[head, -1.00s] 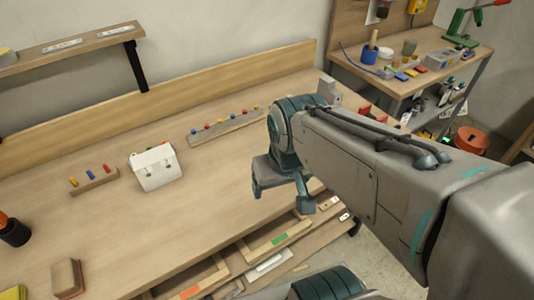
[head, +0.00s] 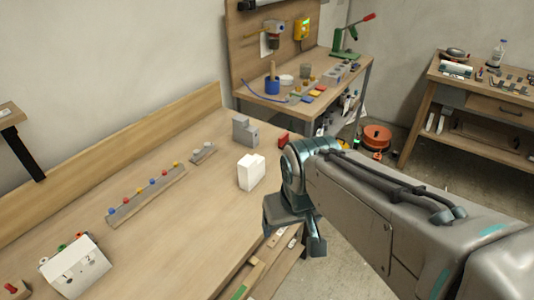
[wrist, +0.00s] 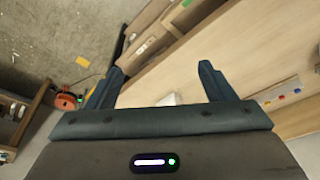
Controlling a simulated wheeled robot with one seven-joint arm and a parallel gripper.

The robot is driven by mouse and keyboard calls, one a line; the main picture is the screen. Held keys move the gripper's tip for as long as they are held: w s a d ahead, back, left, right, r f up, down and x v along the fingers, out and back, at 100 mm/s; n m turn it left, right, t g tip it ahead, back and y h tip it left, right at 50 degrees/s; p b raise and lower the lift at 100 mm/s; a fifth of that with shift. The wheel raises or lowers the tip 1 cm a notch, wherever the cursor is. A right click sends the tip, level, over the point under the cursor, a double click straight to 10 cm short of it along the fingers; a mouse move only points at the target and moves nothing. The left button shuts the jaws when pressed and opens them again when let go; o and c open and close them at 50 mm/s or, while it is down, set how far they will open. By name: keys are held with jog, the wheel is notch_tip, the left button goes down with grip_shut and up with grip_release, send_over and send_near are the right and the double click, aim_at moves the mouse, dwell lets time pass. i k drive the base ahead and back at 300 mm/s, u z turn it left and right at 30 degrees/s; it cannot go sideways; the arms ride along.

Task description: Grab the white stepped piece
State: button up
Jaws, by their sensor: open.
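The white stepped piece (head: 250,173) stands upright on the wooden workbench (head: 190,215), near its right end. In the wrist view a small part of a white object (wrist: 170,99), likely this piece, shows just above the gripper's body; the rest is hidden. My gripper (head: 294,228) is to the right of the piece and nearer, around the bench's front edge. In the wrist view my gripper (wrist: 162,70) has its two fingers spread wide with nothing held between them.
A grey stepped block (head: 245,131) stands behind the white piece, with a red object (head: 283,140) to its right. An open drawer (head: 243,282) juts out in front.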

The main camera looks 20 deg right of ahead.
aim_at(251, 169)
jog(key=u, duration=0.1)
jog(key=k, duration=0.95)
jog(key=z, duration=1)
jog(key=i, duration=0.75)
jog(key=u, duration=0.65)
jog(key=i, duration=0.8)
jog(key=u, duration=0.85)
